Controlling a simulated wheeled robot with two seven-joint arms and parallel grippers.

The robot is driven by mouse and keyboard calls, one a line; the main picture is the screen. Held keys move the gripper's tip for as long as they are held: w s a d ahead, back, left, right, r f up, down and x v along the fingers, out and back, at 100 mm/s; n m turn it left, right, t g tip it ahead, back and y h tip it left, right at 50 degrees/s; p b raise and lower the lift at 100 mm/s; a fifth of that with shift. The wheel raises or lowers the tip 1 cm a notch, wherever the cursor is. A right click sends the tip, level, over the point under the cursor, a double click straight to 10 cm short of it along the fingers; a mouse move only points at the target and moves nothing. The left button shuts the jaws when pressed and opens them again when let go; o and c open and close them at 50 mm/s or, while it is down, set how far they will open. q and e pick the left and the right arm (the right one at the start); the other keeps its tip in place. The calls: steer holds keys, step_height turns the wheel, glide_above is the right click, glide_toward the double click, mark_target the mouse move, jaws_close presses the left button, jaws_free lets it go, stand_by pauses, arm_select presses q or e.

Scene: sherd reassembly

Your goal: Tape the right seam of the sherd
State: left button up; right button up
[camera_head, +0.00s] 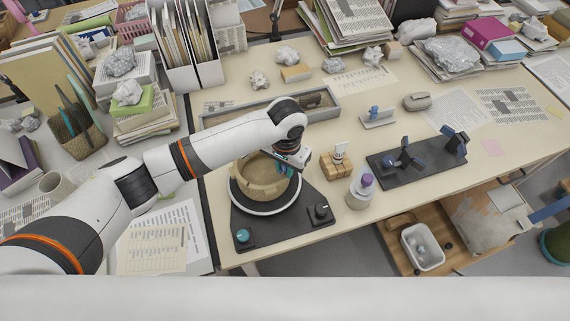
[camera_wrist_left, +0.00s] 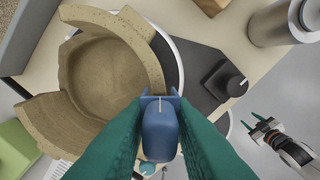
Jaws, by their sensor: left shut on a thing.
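The tan sherd bowl (camera_head: 258,178) stands on a round turntable on a dark base (camera_head: 285,228). In the left wrist view, a thick curved wall piece (camera_wrist_left: 136,38) runs along its upper right, and another piece (camera_wrist_left: 58,122) juts out at lower left. My left gripper (camera_head: 290,168) is at the bowl's right rim. Its green fingers are shut on a blue tool (camera_wrist_left: 160,132) with a crossbar at its tip. The crossbar is at the wall piece's lower end; I cannot tell whether they touch. My right gripper (camera_wrist_left: 257,122) shows in the left wrist view, open and empty, away from the bowl.
A purple-capped container (camera_head: 361,190), a wooden block (camera_head: 337,166) and a dark tray of blue-and-black tools (camera_head: 415,160) stand right of the turntable. A long grey tray (camera_head: 318,104) lies behind. Papers and files crowd the left and back. The table's front edge is close.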

mark_target(285, 175)
arm_select(q)
steer(key=shift+f, duration=0.3)
stand_by(0.5)
steer(key=shift+f, duration=0.85)
steer(key=shift+f+p, duration=0.3)
steer(key=shift+f, duration=0.05)
stand_by(1.4)
stand_by(0.5)
steer(key=o, duration=0.8)
steer(key=shift+c, duration=0.2)
step_height(285, 175, up, 12)
steer(key=shift+d+r+b, duration=0.1)
steer(key=shift+b, duration=0.55)
steer(key=shift+s, duration=0.1)
